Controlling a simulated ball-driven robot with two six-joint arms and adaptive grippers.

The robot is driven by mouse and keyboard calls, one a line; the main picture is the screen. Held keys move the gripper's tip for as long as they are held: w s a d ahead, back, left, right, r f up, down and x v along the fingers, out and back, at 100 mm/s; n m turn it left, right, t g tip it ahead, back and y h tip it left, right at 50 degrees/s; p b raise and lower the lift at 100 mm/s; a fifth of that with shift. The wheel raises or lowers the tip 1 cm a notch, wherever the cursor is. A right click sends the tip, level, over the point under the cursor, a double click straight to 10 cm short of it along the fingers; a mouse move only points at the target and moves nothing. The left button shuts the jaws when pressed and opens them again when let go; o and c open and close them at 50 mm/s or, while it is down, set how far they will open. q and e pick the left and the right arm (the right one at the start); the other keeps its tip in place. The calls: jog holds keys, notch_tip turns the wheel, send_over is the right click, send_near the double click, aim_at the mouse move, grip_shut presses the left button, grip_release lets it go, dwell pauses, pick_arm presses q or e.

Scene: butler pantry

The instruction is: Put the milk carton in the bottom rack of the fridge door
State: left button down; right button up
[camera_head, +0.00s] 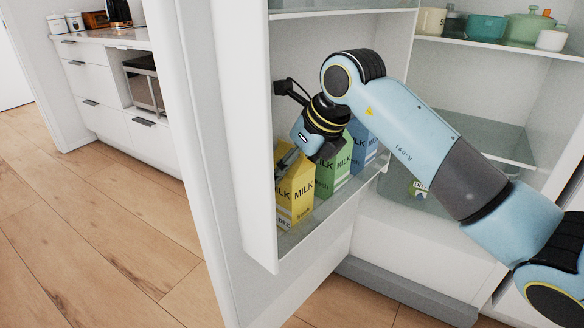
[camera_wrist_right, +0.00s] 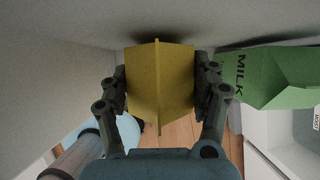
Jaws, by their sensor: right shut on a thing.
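A yellow milk carton (camera_head: 294,197) stands upright at the near end of the fridge door's bottom rack (camera_head: 318,218). My right gripper (camera_head: 283,166) is at its top. In the right wrist view the gripper (camera_wrist_right: 161,90) has a finger on each side of the yellow carton (camera_wrist_right: 160,75) and is shut on it. A green milk carton (camera_head: 331,166) stands right beside it in the same rack and shows in the right wrist view too (camera_wrist_right: 275,78). A blue milk carton (camera_head: 363,146) is behind the green one. My left gripper is not in view.
The fridge door (camera_head: 238,110) stands open. The fridge interior on the right has shelves with pots, among them a green pot (camera_head: 527,27), and a lower drawer (camera_head: 400,190). A counter (camera_head: 110,90) stands far left. The wooden floor (camera_head: 100,220) at left is clear.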

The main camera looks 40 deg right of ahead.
jog(key=shift+r, duration=0.1)
jog(key=o, duration=1.7)
jog(key=shift+f, duration=0.2)
jog(key=a+p+v, duration=0.1)
jog(key=v, duration=0.6)
jog(key=shift+s+d+r+p, duration=0.15)
jog(key=shift+d+r+p, duration=0.2)
jog(key=shift+d, duration=0.15)
jog(key=shift+s, duration=0.1)
